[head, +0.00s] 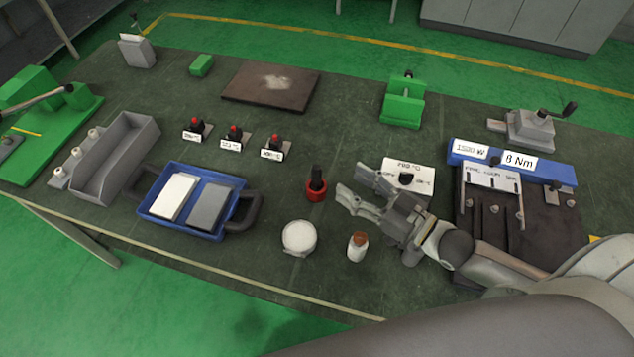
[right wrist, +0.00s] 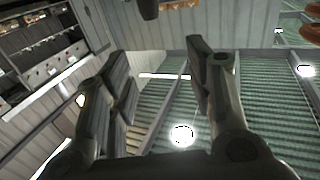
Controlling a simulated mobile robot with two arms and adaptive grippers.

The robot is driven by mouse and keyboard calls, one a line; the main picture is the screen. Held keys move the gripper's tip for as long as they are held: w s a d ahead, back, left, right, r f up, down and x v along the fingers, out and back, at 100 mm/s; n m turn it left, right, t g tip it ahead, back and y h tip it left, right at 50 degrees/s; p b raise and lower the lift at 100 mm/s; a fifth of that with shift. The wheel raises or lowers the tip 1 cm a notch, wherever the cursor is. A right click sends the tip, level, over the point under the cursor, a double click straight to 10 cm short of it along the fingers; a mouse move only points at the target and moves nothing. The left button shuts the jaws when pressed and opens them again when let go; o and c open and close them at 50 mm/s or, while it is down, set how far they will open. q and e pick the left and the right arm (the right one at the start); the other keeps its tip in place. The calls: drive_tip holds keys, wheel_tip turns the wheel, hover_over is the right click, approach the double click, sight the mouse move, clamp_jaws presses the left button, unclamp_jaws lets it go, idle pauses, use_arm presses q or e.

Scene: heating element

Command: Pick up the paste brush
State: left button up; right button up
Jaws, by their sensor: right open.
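A dark upright handle, which looks like the paste brush (head: 317,178), stands in a small red holder (head: 316,194) near the middle of the table in the head view. My right gripper (head: 350,181) is just to the right of it, with its fingers pointing left towards it and apart from it. In the right wrist view the same gripper (right wrist: 155,55) is open with nothing between its fingers. That view looks up at the ceiling and does not show the brush. My left gripper is not in view.
A white round jar (head: 299,237) and a brown-capped bottle (head: 357,246) stand in front of the holder. A white labelled block (head: 408,172) is behind my gripper. A blue tray (head: 180,226) lies left, and a dark fixture (head: 485,245) right. Bare table lies behind the holder.

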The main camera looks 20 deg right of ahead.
sight(321, 170)
drive_tip(key=w+a+f, duration=0.1)
drive_tip(key=w+f+b, duration=0.1)
drive_tip(key=w, duration=0.1)
drive_tip(key=w+a+f, duration=0.1)
drive_tip(key=w, duration=0.1)
drive_tip(key=shift+a+f, duration=0.1)
drive_tip(key=shift+a, duration=0.25)
drive_tip(key=shift+w+a, duration=0.35)
drive_tip(key=shift+w, duration=0.15)
drive_tip(key=p+x, duration=0.1)
drive_tip(key=x, duration=0.2)
drive_tip(key=shift+w, duration=0.15)
drive_tip(key=shift+w+a+f, duration=0.1)
drive_tip(key=shift+w+a, duration=0.2)
drive_tip(key=shift+w, duration=0.1)
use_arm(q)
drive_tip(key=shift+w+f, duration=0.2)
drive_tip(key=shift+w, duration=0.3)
use_arm(e)
clamp_jaws()
